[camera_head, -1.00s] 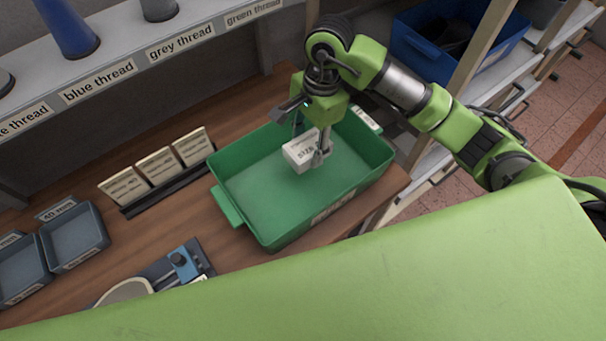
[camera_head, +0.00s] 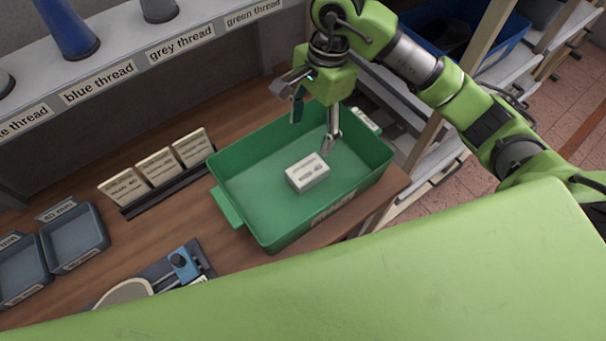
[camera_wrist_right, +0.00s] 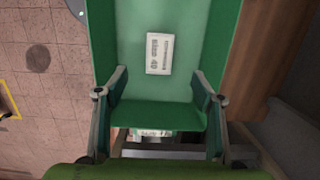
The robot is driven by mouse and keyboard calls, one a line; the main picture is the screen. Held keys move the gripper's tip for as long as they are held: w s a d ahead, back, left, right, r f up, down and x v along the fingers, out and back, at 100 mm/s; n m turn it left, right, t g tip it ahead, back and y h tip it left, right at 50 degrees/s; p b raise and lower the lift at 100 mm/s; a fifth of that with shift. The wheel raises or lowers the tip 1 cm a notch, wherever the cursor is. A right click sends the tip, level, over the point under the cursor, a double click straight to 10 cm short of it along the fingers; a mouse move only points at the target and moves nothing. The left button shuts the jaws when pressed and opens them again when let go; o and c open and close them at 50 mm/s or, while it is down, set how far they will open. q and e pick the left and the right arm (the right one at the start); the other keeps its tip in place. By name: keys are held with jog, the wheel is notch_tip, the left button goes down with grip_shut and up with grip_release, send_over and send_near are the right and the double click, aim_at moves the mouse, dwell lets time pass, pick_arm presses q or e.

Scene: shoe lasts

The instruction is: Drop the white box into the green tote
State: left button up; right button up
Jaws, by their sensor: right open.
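The white box (camera_head: 307,173) lies on the floor of the green tote (camera_head: 244,205), near its middle, with dark print on its top. In the right wrist view the white box (camera_wrist_right: 159,53) lies flat inside the green tote (camera_wrist_right: 103,40), ahead of the fingers and apart from them. My right gripper (camera_head: 314,134) is open and empty above the back of the tote. In the right wrist view my right gripper (camera_wrist_right: 160,97) has its fingers spread wide. My left gripper is not in view.
The tote stands on a wooden bench (camera_head: 195,228). Label cards (camera_head: 158,167) in a black holder and grey trays (camera_head: 74,236) stand to its left. A shelf with thread labels (camera_head: 181,45) runs behind. A blue bin (camera_head: 497,52) sits on the rack at right.

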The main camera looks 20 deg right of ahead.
notch_tip(320, 180, up, 6)
jog(key=shift+w+d, duration=0.15)
jog(key=shift+d, duration=0.3)
